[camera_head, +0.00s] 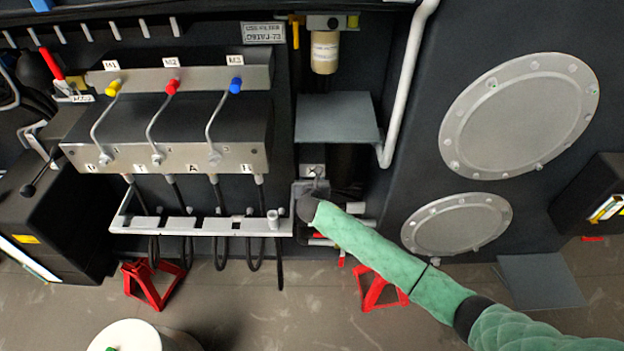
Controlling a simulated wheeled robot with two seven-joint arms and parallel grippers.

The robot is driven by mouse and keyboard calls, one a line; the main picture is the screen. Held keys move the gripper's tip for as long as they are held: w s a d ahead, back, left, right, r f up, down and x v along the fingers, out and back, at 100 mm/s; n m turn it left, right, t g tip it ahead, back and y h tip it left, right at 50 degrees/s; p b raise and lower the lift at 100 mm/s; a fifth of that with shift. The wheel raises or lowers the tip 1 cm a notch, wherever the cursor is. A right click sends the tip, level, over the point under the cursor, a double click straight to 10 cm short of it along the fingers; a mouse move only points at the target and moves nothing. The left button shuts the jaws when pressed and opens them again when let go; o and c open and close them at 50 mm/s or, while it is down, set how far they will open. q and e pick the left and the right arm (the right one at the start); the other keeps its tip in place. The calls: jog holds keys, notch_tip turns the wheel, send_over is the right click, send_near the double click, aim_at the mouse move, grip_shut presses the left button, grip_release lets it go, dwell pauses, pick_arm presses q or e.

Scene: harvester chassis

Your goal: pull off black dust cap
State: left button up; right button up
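My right arm, in a green sleeve, reaches in from the lower right. Its dark gripper (316,187) is at a small grey bracket (299,188) below the grey shelf, right of the hose rack. The gripper is small and dark against dark parts, so its finger opening cannot be made out. I cannot pick out a black dust cap there; the hand and shadow cover that spot. My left gripper is not in view.
A valve block (185,157) with yellow, red and blue levers is at the left, above a hose rack (200,226). A grey shelf (337,119) and white pipe (405,85) stand above the hand. Red stands (152,285) are on the floor. Round plates (520,110) are on the right wall.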

grip_shut()
jog(key=shift+f, duration=0.1)
